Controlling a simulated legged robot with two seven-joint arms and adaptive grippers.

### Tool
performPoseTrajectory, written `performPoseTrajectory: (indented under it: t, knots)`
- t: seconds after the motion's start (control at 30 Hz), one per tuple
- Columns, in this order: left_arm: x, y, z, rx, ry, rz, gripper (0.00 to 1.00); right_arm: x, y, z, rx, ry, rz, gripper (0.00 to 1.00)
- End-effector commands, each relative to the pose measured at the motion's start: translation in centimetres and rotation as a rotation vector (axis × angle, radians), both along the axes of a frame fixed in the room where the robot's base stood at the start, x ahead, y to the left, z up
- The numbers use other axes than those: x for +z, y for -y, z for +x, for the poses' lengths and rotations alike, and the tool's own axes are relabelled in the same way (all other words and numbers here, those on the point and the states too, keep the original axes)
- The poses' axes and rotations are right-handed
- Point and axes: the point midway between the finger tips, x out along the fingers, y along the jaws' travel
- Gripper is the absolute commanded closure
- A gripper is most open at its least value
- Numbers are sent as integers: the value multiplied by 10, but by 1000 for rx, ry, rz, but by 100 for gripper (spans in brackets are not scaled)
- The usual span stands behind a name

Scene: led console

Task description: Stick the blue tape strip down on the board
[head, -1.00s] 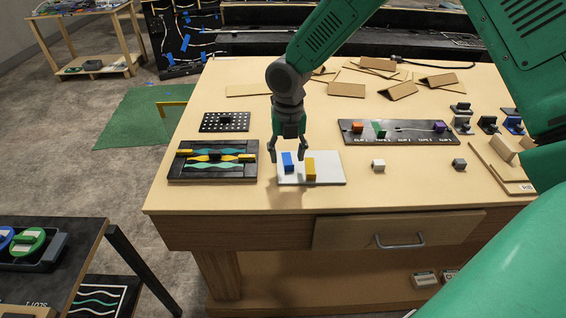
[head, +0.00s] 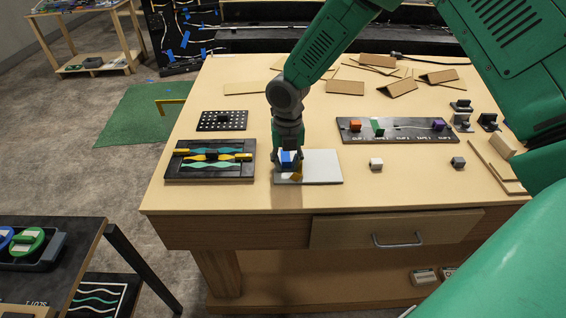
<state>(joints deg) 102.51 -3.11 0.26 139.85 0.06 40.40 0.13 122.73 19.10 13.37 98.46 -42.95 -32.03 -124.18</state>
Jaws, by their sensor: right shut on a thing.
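My right gripper (head: 287,166) reaches down over the left part of a white plate (head: 324,169) near the table's front edge. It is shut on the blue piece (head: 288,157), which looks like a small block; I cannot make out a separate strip. A yellow block (head: 296,174) is close beside it, partly hidden by the fingers. I cannot tell whether the blue piece still touches the plate. A black board (head: 178,175) with wavy teal and yellow strips lies left of the plate. My left gripper is not in view.
A black perforated plate (head: 222,121) lies behind the board. A long dark panel (head: 396,139) with coloured blocks lies to the right. A white cube (head: 376,163) and a grey cube (head: 458,162) stand in front of it. Folded cardboard pieces (head: 397,88) lie at the back.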

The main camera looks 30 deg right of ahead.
Motion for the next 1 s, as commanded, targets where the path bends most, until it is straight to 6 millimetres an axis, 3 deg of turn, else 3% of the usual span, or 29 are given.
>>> performPoseTrajectory:
  t: [0.17, 0.5, 0.67, 1.0]
  knots:
    - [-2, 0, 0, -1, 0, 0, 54, 16, -4, 1, -2, 2, -3, 95]
    - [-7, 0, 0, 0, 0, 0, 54, 84, -8, 1, 0, 3, -8, 95]
    - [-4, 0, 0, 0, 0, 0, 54, 101, -4, 1, -2, -1, -4, 95]
    - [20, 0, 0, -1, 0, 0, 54, 124, -3, 0, -1, -2, -4, 95]
